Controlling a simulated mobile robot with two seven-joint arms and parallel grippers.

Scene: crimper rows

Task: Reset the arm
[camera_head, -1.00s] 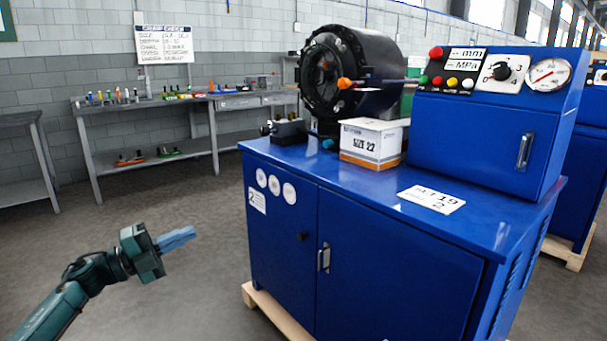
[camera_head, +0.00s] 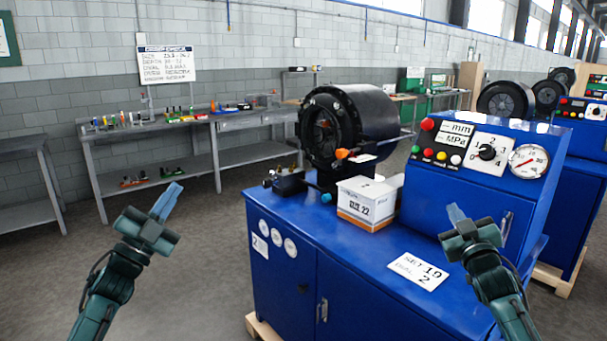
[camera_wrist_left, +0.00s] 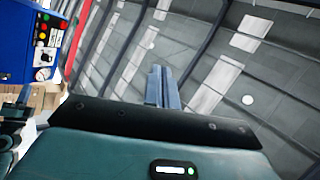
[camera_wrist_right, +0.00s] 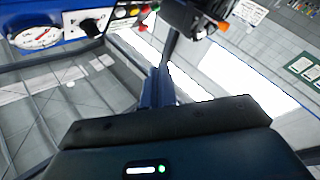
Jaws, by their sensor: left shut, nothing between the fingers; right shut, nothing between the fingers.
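My left gripper (camera_head: 166,202) is raised at the lower left of the head view, over open floor, with its blue fingers together and pointing up. In the left wrist view its fingers (camera_wrist_left: 162,88) are closed with nothing between them. My right gripper (camera_head: 456,215) is raised at the right of the head view, in front of the blue crimper's control box (camera_head: 420,180). Its fingers also point up and are together; in the right wrist view the fingers (camera_wrist_right: 158,88) hold nothing.
The blue crimper cabinet (camera_head: 290,290) carries a black crimping head (camera_head: 370,110), a white box (camera_head: 366,205) and a label card (camera_head: 418,271). A grey workbench (camera_head: 165,126) with small tools stands along the back wall. Floor between the left arm and cabinet is clear.

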